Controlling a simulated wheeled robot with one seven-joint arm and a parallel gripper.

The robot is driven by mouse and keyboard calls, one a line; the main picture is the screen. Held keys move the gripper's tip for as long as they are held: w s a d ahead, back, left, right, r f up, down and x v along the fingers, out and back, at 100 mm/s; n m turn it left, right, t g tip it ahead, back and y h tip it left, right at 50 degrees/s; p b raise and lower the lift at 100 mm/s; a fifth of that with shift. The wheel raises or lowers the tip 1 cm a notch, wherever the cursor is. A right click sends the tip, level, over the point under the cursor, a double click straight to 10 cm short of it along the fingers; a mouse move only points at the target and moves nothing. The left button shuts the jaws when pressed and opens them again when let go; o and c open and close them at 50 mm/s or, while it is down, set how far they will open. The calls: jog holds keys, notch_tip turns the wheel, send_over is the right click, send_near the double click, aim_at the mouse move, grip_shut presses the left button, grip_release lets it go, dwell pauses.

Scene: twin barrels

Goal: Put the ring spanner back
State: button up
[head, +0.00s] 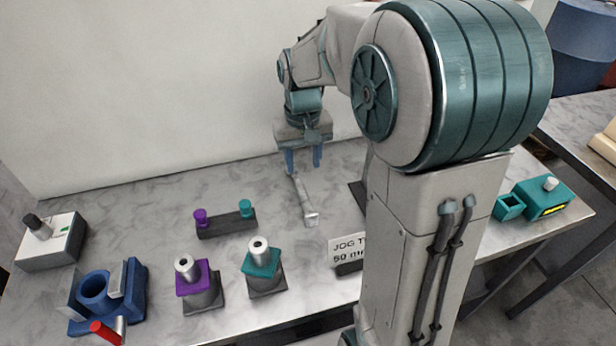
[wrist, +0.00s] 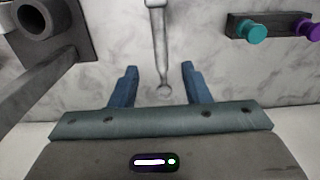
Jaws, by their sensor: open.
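The ring spanner (head: 303,196) is a slim silver-grey tool lying on the grey table below my gripper. In the wrist view the spanner (wrist: 159,45) runs down from the top edge, with its small round end between and just beyond the fingers. My gripper (head: 303,160) is open and points down. Its two blue fingers stand apart on either side of the spanner's line in the wrist view (wrist: 159,72), holding nothing. The height of the fingertips above the spanner is hard to tell.
A dark rail (head: 227,224) carries purple and teal knobs. Purple (head: 198,282) and teal (head: 262,262) barrel units stand in front. A blue fixture (head: 100,295) and grey box (head: 52,245) are left. A dark holed block (wrist: 45,40) is near my gripper. A sign (head: 347,247) is partly hidden.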

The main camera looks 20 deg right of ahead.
jog(key=s+r+t, duration=0.1)
jog(key=s+t, duration=0.1)
jog(key=s, duration=1.5)
jog(key=shift+t, duration=0.4)
jog(key=shift+r, duration=0.15)
